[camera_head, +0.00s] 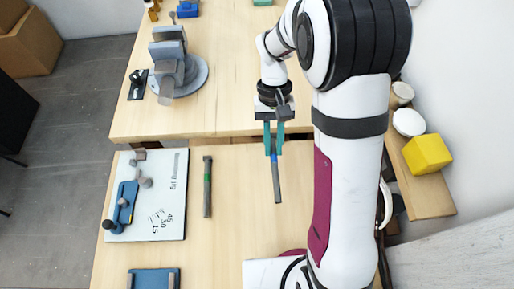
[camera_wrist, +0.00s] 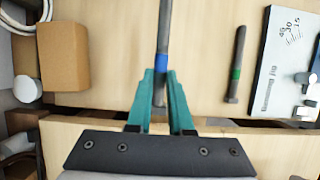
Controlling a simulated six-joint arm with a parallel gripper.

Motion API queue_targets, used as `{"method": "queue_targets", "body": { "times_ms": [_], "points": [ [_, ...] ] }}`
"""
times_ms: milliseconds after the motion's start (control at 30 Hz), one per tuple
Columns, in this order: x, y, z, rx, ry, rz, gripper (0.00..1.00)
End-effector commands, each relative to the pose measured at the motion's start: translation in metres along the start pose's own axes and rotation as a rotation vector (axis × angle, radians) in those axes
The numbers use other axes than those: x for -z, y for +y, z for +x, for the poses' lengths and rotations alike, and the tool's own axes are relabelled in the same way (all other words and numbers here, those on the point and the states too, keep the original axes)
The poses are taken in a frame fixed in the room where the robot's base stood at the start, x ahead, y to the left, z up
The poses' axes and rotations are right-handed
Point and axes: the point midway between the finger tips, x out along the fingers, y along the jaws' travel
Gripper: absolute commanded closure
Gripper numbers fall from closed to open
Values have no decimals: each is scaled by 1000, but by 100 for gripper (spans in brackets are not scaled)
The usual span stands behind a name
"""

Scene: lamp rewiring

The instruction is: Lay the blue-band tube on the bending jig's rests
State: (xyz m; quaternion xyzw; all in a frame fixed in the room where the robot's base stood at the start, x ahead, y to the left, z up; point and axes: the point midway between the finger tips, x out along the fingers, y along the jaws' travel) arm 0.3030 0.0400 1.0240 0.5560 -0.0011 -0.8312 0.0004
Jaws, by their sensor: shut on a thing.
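The blue-band tube (camera_head: 277,185) is a thin grey tube with a blue band. My gripper (camera_head: 274,150) is shut on it near one end, and the tube extends towards the front of the table. In the wrist view the tube (camera_wrist: 162,30) runs up from between the teal fingers of my gripper (camera_wrist: 160,95), with the blue band just beyond the fingertips. The bending jig (camera_head: 150,200) is a white plate with a blue lever and grey posts, at the left of the near table. Part of it shows at the right of the wrist view (camera_wrist: 280,65).
A green-band tube (camera_head: 207,185) lies between the jig and the held tube. A blue block (camera_head: 154,279) sits at the front left. A grey vise (camera_head: 172,65) stands on the far table. A yellow box (camera_head: 427,154) is on the right shelf. A gap separates the tables.

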Motion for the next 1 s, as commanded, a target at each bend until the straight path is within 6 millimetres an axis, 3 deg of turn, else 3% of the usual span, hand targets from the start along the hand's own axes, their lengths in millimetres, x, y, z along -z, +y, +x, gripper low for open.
{"method": "queue_targets", "body": {
  "times_ms": [67, 167, 267, 400, 600, 700, 833, 1000],
  "points": [
    [10, -10, -6, -5, 3, -2, 100],
    [31, -41, -17, -14, 7, -2, 100],
    [52, -85, -28, -23, 13, -1, 100],
    [68, -164, -37, -28, 17, 2, 100],
    [50, -288, -33, -20, 13, 0, 100],
    [31, -329, -27, -13, 6, -1, 100],
    [13, -358, -21, -5, -2, 0, 100],
    [9, -366, -16, -3, -5, 1, 100]
  ]
}}
